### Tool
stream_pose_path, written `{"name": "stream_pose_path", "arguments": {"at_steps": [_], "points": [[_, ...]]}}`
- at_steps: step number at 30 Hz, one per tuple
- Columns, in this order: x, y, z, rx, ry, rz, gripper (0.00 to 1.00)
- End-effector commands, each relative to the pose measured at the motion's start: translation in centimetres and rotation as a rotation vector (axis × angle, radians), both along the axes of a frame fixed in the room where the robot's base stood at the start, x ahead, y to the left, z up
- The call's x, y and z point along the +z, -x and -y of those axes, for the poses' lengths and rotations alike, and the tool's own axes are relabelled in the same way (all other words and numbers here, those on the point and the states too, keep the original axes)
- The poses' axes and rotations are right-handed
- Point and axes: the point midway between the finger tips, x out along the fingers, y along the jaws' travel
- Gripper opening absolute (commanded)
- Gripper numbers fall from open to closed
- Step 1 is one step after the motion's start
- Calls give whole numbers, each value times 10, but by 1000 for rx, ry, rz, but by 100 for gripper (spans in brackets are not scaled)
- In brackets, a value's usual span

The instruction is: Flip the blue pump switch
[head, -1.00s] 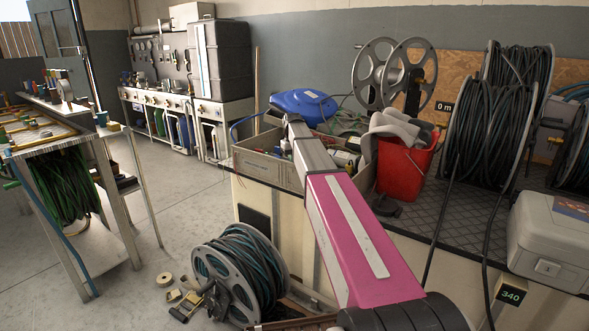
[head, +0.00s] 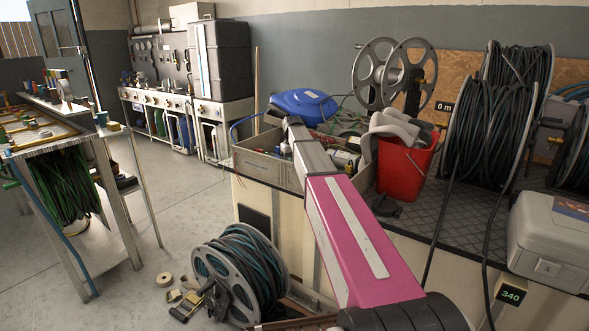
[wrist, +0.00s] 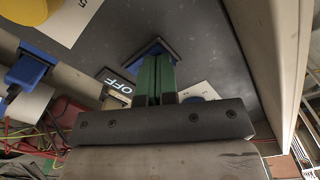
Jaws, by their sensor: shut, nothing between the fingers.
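In the wrist view, my gripper (wrist: 155,82) has its green fingers shut together with nothing between them. The fingertips are at a blue-edged dark piece (wrist: 149,47) on a dark grey panel (wrist: 205,45), covering part of it. I cannot tell whether they touch it or whether it is the blue pump switch. A label reading OFF (wrist: 118,86) lies just left of the fingers. In the head view, my arm reaches over the grey box on the bench, and the fingers and switch cannot be made out.
In the wrist view, a blue fitting (wrist: 28,70) and a yellow part (wrist: 25,11) lie at the left, above red wires. In the head view, a red bucket (head: 402,172), a blue hose reel (head: 305,104) and a grey box (head: 262,166) stand close around my arm.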

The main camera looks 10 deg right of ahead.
Motion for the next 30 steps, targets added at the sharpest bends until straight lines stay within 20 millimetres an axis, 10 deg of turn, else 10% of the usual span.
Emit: {"name": "stream_pose_path", "arguments": {"at_steps": [30], "points": [[31, 0, 0, 0, 0, 1, 0]]}}
